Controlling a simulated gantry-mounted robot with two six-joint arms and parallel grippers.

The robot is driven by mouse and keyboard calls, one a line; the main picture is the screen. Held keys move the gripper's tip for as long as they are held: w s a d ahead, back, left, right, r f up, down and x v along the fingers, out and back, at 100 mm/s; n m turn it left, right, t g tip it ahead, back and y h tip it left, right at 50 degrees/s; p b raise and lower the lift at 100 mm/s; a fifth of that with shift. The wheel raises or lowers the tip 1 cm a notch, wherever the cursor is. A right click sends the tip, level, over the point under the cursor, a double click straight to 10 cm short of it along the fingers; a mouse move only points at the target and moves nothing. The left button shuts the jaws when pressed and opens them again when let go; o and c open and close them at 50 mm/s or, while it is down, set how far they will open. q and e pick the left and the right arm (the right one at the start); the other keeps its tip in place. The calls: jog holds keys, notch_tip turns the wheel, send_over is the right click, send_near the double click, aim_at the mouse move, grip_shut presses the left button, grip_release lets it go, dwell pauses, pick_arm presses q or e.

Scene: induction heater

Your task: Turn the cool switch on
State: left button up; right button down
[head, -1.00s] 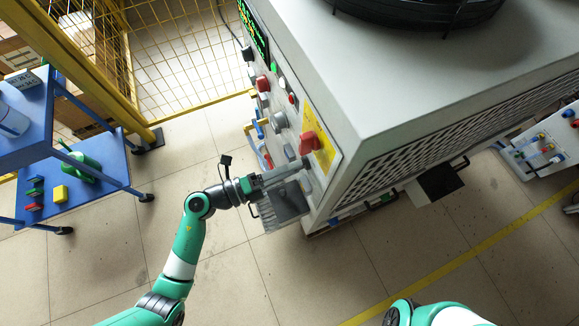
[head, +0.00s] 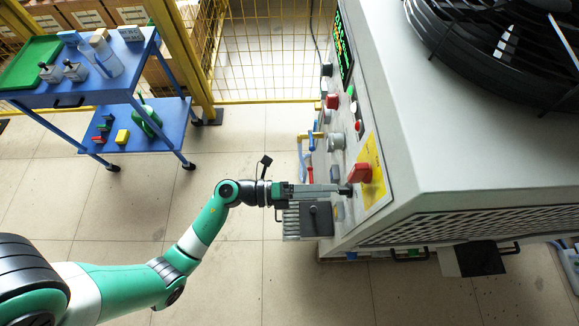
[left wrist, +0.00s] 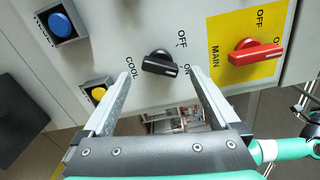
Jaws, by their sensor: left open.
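The cool switch (left wrist: 160,63) is a black rotary knob on the pale panel, marked COOL, OFF and ON. Its long handle lies nearly level in the left wrist view, its white-marked end at the right near ON. In the head view the knob (head: 346,188) shows at the tip of my left gripper (head: 336,189). My left gripper (left wrist: 161,76) is open, its fingers on either side of the knob's lower part in the wrist view. I cannot tell whether they touch it. My right gripper is not in view.
A red MAIN switch (left wrist: 257,52) on a yellow plate sits right of the knob. Blue (left wrist: 61,23) and yellow (left wrist: 98,93) buttons are at the left. A blue cart (head: 95,85) and yellow fence (head: 265,60) stand back left. Floor between cart and machine is clear.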

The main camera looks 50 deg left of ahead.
pick_arm(q)
jog(key=p+v, duration=0.1)
jog(key=v, duration=0.8)
jog(key=shift+s, duration=0.25)
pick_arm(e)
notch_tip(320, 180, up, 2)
pick_arm(q)
jog(key=shift+a, duration=0.1)
